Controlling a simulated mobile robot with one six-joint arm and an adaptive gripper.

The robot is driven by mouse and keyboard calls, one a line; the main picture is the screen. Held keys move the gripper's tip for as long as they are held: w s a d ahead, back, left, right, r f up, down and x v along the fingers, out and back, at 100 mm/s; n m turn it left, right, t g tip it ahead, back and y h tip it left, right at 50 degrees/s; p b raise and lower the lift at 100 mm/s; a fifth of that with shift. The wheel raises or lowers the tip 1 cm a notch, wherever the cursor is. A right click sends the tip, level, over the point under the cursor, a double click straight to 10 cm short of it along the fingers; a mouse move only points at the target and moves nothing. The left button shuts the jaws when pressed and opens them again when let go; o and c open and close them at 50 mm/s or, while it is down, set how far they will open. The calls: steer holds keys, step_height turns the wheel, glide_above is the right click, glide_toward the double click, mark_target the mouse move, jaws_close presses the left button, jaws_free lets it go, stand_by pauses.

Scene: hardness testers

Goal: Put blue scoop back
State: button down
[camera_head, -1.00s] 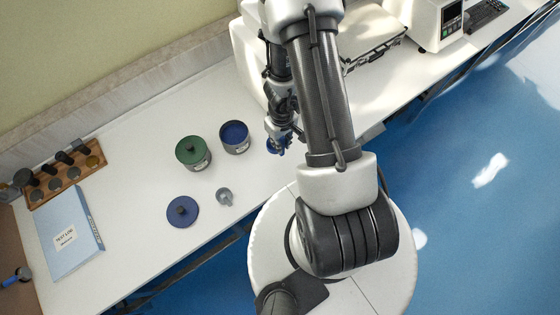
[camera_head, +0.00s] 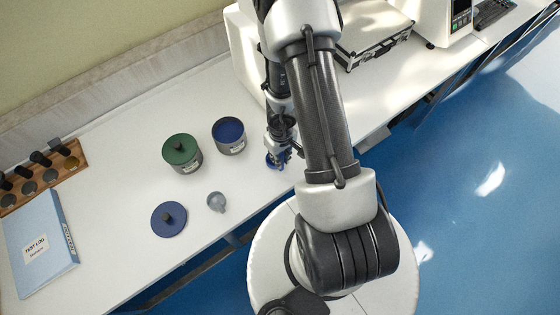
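The blue scoop (camera_head: 272,163) is at the tip of my gripper (camera_head: 281,157), right of the open canister. My gripper points down and appears shut on the scoop; its fingers are small and partly hide it. The open grey canister (camera_head: 237,149) has blue contents and stands left of my gripper. Its likely lid, a blue disc with a dark knob (camera_head: 169,220), lies flat on the bench in front.
A small grey scoop (camera_head: 216,202) lies near the bench's front edge. A blue test log binder (camera_head: 40,245) and a wooden rack (camera_head: 72,165) are at the left.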

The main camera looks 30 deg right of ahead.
steer(key=shift+f, duration=0.35)
steer(key=shift+f+b, duration=0.2)
steer(key=shift+b, duration=0.1)
steer(key=c, duration=1.6)
jaws_free()
steer(key=shift+o, duration=0.2)
steer(key=shift+r, duration=0.2)
